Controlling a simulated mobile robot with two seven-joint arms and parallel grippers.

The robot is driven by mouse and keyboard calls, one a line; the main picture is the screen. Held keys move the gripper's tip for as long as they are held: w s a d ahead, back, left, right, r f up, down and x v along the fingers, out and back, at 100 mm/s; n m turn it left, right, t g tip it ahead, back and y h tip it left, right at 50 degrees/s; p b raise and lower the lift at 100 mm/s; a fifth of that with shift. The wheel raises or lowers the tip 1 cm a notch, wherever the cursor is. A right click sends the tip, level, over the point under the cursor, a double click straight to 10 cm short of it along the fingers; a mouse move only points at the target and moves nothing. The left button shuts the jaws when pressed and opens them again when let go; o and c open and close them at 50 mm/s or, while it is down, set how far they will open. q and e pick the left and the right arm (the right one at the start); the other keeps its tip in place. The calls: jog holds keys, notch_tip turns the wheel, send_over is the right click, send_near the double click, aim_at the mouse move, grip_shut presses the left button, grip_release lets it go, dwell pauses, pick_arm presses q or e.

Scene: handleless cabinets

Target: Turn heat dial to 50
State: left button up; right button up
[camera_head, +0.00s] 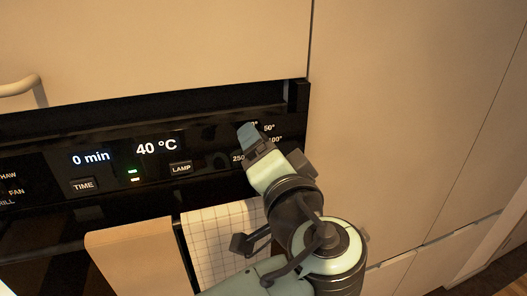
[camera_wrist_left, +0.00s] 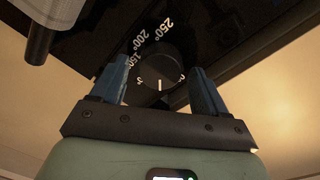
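The heat dial (camera_wrist_left: 160,70) is a dark round knob with a short white mark, on the black oven panel. It shows in the left wrist view between the two blue fingers of my left gripper (camera_wrist_left: 158,88). The fingers stand apart on either side, with a visible gap beside the knob. In the head view my left gripper (camera_head: 247,136) is at the dial and hides it. Labels around it, such as 50° and 100°, are partly visible. The temperature display (camera_head: 156,147) reads 40 °C. My right gripper is not in view.
Left of the dial are a LAMP button (camera_head: 181,168), a TIME button (camera_head: 83,185) and a 0 min readout (camera_head: 91,158). A plain cabinet front (camera_head: 410,120) stands right.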

pick_arm(q)
jog(key=b+v, duration=0.1)
jog(key=v, duration=1.2)
jog(key=shift+s+b, duration=0.25)
jog(key=shift+b, duration=0.15)
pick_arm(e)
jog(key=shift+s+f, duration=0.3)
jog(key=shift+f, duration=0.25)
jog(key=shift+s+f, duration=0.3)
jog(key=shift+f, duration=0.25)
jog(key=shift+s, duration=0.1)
